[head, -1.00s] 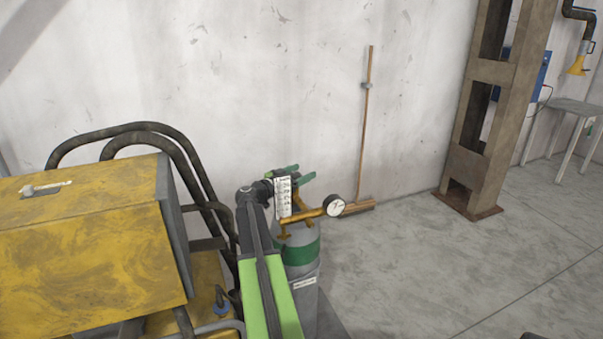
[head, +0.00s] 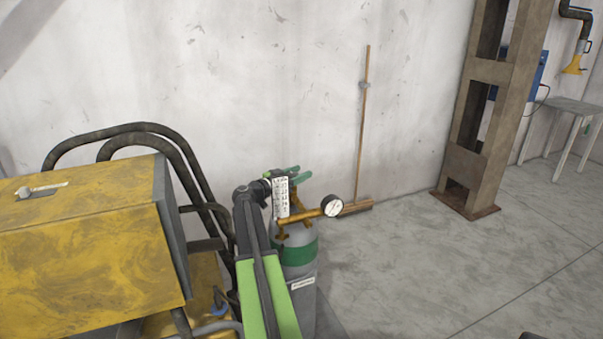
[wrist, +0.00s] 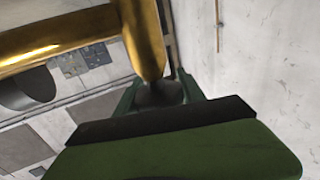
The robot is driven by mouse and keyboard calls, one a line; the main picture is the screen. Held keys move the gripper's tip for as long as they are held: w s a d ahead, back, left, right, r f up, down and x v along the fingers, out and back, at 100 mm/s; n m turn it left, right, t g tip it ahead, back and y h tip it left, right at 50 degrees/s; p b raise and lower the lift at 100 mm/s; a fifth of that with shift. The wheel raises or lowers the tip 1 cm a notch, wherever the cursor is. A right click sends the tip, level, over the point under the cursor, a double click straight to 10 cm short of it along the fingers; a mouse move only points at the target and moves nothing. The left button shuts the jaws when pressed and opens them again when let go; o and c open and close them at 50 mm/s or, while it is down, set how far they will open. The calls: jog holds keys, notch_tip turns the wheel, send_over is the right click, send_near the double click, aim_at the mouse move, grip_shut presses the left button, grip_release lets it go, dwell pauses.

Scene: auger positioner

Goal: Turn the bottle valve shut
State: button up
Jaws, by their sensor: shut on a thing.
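The grey gas bottle (head: 299,250) with a green band stands upright beside the yellow machine. Brass fittings with a round white gauge (head: 332,206) sit at its top. My gripper (head: 292,174), with green fingers, is at the bottle top, partly hidden behind a white scaled strip (head: 281,197) and my arm. In the wrist view, the green fingers (wrist: 159,92) are shut on the dark bottle valve (wrist: 163,93), at the end of a brass stem (wrist: 143,40). Most of the valve is hidden, and I cannot tell how far it is turned.
The yellow machine (head: 85,245) with black hoses (head: 150,135) stands close on the left. A broom (head: 362,130) leans on the wall behind the bottle. A rusty steel column (head: 478,130) and a small table (head: 570,108) stand right. The floor there is mostly clear.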

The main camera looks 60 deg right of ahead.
jog(key=m+g+y, duration=0.1)
jog(key=g, duration=0.1)
jog(key=m+g, duration=0.1)
jog(key=g, duration=0.1)
jog(key=shift+s+a+m+y, duration=0.15)
jog(key=shift+m+y, duration=0.25)
jog(key=m+g+y, duration=0.2)
jog(key=g, duration=0.1)
jog(key=m+g+y, duration=0.1)
jog(key=shift+s+a+y, duration=0.25)
jog(key=shift+s+y, duration=0.05)
jog(key=shift+s, duration=0.05)
jog(key=shift+s+a+r+m+g+y, duration=0.1)
jog(key=shift+s+a+m+g+y, duration=0.1)
jog(key=shift+m+g+y, duration=0.5)
jog(key=shift+s+a+f+m+g+y, duration=0.1)
jog(key=shift+a+m+g+y, duration=0.1)
jog(key=shift+m+g+y, duration=0.55)
jog(key=shift+s+a+r+m+g+y, duration=0.1)
jog(key=shift+s+a+m+g+y, duration=0.2)
jog(key=shift+m+y, duration=0.7)
jog(key=shift+w+y, duration=0.1)
jog(key=shift+y, duration=0.25)
jog(key=o, duration=1.3)
jog(key=shift+o, duration=0.3)
